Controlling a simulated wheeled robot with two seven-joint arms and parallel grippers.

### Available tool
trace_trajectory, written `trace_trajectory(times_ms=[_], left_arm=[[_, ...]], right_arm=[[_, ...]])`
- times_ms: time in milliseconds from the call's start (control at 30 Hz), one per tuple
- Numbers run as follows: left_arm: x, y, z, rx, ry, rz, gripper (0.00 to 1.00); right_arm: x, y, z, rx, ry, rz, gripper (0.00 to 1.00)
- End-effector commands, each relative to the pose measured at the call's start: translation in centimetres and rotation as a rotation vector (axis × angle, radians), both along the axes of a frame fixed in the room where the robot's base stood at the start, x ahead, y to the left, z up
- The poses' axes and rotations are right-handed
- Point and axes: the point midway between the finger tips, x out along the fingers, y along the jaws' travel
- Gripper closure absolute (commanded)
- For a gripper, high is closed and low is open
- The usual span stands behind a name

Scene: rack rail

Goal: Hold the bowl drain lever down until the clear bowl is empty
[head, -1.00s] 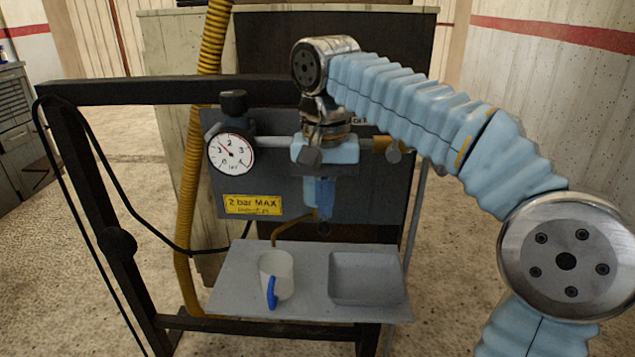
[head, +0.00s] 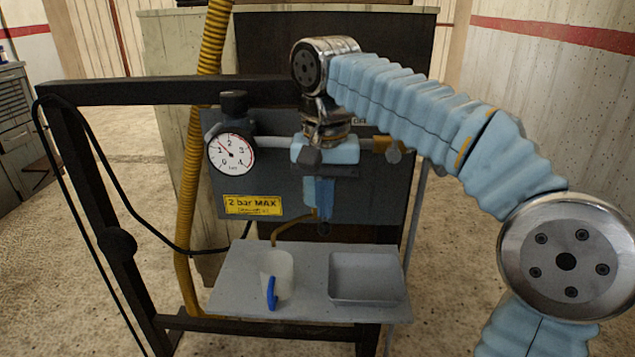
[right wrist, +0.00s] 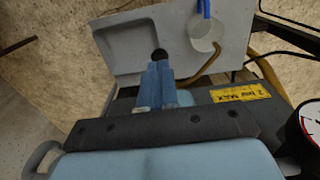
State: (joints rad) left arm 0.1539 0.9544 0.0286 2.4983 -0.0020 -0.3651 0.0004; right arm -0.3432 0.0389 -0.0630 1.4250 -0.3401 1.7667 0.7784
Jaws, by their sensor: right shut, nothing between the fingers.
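My right gripper (head: 321,205) reaches down in front of the grey panel, its blue fingers shut with nothing between them. In the right wrist view the shut fingertips (right wrist: 158,69) lie against or just short of a small round black part (right wrist: 159,55). It shows below the fingers in the head view (head: 323,229) and may be the drain lever's end; I cannot tell whether they touch. The clear bowl is hidden behind my gripper, so its liquid level cannot be seen. My left gripper is not in view.
A pale cup (head: 280,266) with a blue handle stands on the grey shelf (head: 240,275), left of a shallow tray (head: 366,277). A pressure gauge (head: 231,153) and a yellow "2 bar MAX" label (head: 253,205) are on the left. A yellow hose (head: 187,190) runs beside the black frame.

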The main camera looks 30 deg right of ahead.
Motion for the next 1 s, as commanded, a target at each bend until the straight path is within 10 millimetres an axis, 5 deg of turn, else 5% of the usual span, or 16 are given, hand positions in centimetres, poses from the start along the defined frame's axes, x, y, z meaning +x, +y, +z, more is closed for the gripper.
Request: trace_trajectory(times_ms=[1000], left_arm=[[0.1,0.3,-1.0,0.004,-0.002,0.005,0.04]], right_arm=[[0.0,0.0,-1.4,0.000,0.000,0.000,1.00]])
